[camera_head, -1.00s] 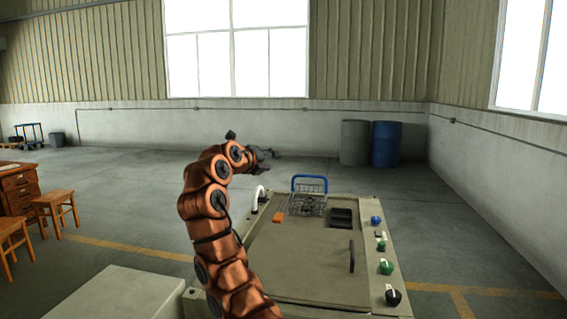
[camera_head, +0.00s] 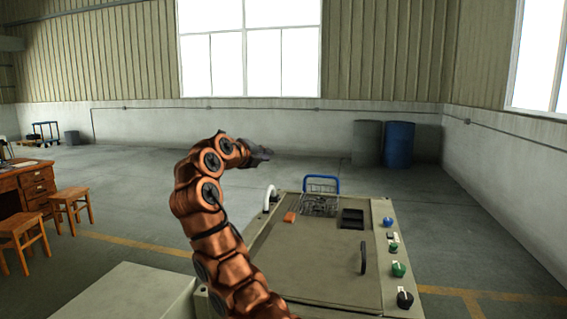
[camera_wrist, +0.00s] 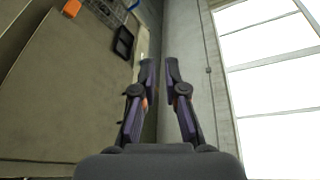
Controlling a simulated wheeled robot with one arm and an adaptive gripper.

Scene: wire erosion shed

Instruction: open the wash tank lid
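The wash tank (camera_head: 258,290) is a beige box in front of me in the head view. Its flat lid (camera_head: 310,255) lies closed on top, with an upright dark bar handle (camera_head: 363,257) on its right part. My gripper (camera_head: 264,155) is raised in the air beyond the tank's far left corner, apart from lid and handle. In the wrist view its two fingers (camera_wrist: 160,70) stand apart with a narrow empty gap.
A wire basket with a blue handle (camera_head: 322,185), an orange block (camera_head: 290,217) and a black tray (camera_head: 352,218) are at the tank top's far end. A white curved pipe (camera_head: 270,196) stands at the far left. Knobs (camera_head: 405,299) line the right edge.

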